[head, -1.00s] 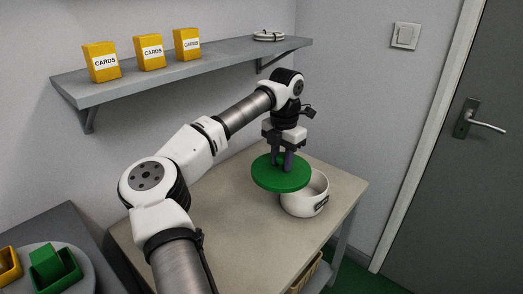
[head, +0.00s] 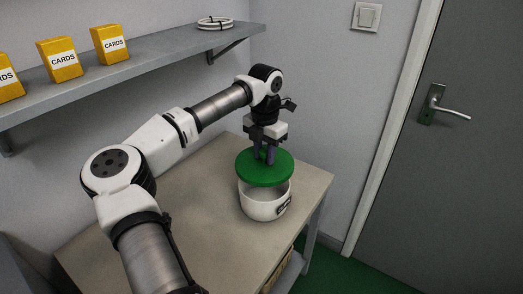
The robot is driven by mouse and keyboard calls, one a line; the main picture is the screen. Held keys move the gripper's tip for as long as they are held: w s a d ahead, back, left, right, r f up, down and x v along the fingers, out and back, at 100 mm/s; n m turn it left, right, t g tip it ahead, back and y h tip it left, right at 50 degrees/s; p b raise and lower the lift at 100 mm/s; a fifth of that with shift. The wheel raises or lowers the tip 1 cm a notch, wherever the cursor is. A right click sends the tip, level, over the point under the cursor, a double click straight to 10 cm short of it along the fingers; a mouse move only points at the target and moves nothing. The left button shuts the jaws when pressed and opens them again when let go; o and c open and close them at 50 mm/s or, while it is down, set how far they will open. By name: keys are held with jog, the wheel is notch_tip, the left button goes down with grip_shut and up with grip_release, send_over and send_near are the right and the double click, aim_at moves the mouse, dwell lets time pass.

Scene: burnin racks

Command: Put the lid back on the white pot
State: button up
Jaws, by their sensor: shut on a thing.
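The white pot (head: 262,206) stands upright on the table, with a dark label on its right side. The green round lid (head: 250,177) is held above the pot, nearly level. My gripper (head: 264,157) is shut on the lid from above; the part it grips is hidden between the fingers. The lid covers the back of the pot's opening, and a strip of the inside shows under its front edge. The lid looks apart from the rim at the front; whether it touches at the back I cannot tell.
The table (head: 190,225) is clear around the pot. A grey wall shelf (head: 165,55) holds yellow card boxes (head: 110,45) and a white coil (head: 215,23) at the upper left. A grey door (head: 455,170) stands to the right.

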jog(key=shift+f+b, duration=1.75)
jog(key=shift+f, duration=1.25)
jog(key=shift+f, duration=0.15)
jog(key=o, duration=1.5)
jog(key=shift+o, duration=0.2)
jog(key=shift+r+p, duration=2.1)
jog(key=shift+r, duration=1.45)
jog(key=shift+c, duration=0.5)
